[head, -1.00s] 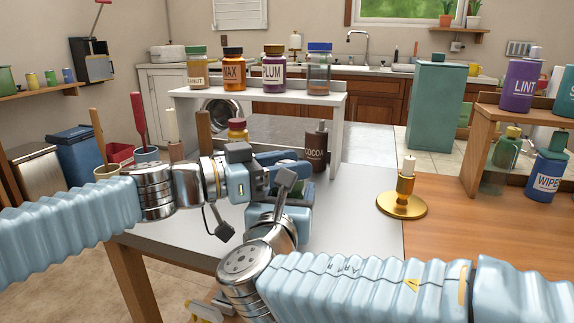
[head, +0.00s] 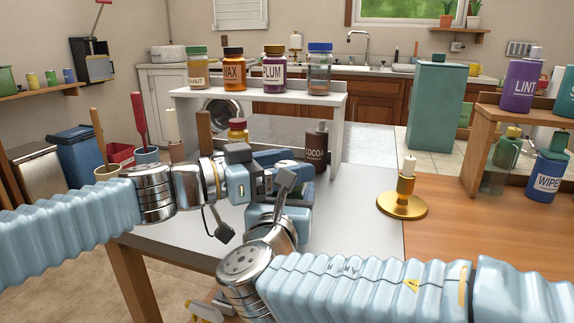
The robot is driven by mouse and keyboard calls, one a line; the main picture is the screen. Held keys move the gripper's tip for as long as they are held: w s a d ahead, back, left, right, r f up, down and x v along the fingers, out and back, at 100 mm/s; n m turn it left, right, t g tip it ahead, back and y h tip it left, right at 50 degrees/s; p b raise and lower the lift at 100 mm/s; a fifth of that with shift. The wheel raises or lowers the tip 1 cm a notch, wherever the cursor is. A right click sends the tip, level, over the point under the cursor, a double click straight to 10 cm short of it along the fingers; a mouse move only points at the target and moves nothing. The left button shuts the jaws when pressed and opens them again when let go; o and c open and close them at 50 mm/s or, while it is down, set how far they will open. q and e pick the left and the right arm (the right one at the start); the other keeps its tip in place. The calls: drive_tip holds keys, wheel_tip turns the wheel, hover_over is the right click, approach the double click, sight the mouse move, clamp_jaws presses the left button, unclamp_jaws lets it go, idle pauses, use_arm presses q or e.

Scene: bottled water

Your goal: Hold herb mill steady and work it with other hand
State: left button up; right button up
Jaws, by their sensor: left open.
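My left gripper (head: 277,168) reaches in from the left over the white part of the table, its fingers open and pointing right. My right gripper (head: 290,200) comes up from the lower right, just in front of and beside the left one. Its fingertips are mostly hidden by its own body, so its opening does not show. I cannot clearly make out the herb mill; the two grippers cover the spot between them, where only a small dark and greenish patch shows.
A dark COCOA bottle (head: 316,148) and a red-capped jar (head: 238,130) stand just behind the grippers. A white riser (head: 258,98) carries several labelled jars. A brass candle holder (head: 402,200) stands to the right. The wooden tabletop (head: 450,235) at front right is clear.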

use_arm(q)
drive_tip(key=v, duration=1.2)
drive_tip(key=shift+o, duration=0.2)
drive_tip(key=s+d+r+m+g+h, duration=0.2)
drive_tip(key=s+d+r+m+g, duration=0.1)
drive_tip(key=d+r+m+g, duration=0.55)
drive_tip(key=w+a+f+m+g+y, duration=0.2)
drive_tip(key=w+f+g, duration=0.6)
drive_tip(key=w, duration=0.3)
drive_tip(key=x, duration=0.6)
drive_tip(key=shift+s+d+f, duration=0.25)
drive_tip(key=shift+s+d, duration=0.05)
